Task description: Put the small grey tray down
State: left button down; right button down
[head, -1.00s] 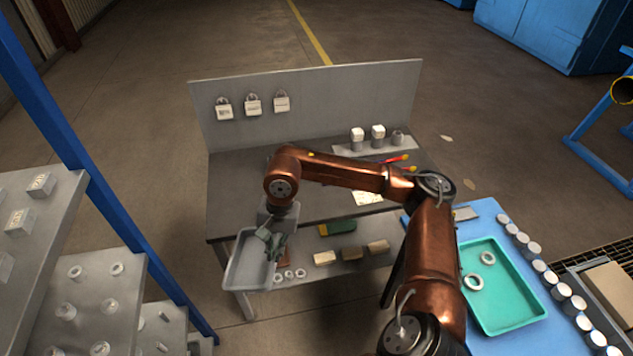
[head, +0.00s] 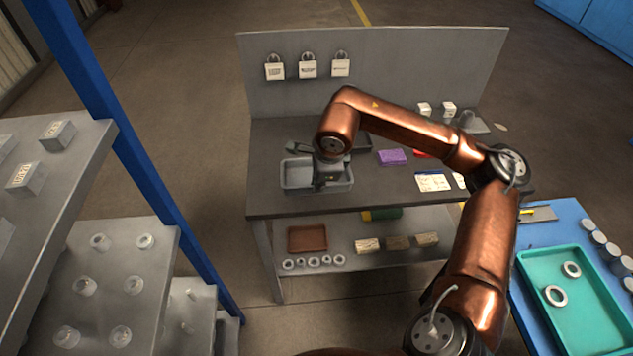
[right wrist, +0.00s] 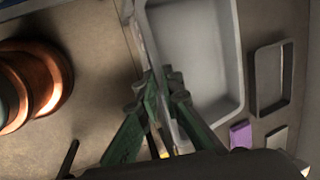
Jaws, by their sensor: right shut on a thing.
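The small grey tray (head: 298,178) is at the front left of the dark workbench top (head: 390,192). It looks roughly level; whether its underside touches the bench I cannot tell. My right gripper (head: 328,181) is shut on the tray's near rim. In the right wrist view the gripper (right wrist: 161,92) has its green fingers on the wall of the tray (right wrist: 208,95), which is empty where it shows. My arm hides part of the bench behind the tray. My left gripper is not in view.
A dark shallow tray (right wrist: 270,90) and a purple block (head: 392,157) lie beyond the grey tray. Padlocks (head: 308,68) hang on the back panel (head: 400,70). A grey rack (head: 135,240) stands left. A blue table (head: 590,212) with a teal tray (head: 590,300) is at right.

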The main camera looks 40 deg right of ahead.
aim_at(308, 180)
jog(key=w+f, duration=0.2)
jog(key=w+d+f+b, duration=0.1)
jog(key=w+f, duration=0.3)
jog(key=shift+w+d+b, duration=0.3)
jog(key=shift+w, duration=0.1)
jog(key=shift+w+f, duration=0.3)
jog(key=shift+w, duration=0.05)
jog(key=shift+w+d+f, duration=0.1)
jog(key=shift+w+f, duration=0.05)
jog(key=shift+f, duration=0.1)
notch_tip(308, 180, down, 4)
jog(key=shift+w+r+b, duration=0.1)
jog(key=shift+r+b, duration=0.15)
jog(key=shift+b, duration=0.4)
jog(key=c, duration=2.5)
grip_release()
jog(key=shift+c, duration=0.2)
jog(key=o, duration=0.4)
jog(key=shift+o, duration=0.2)
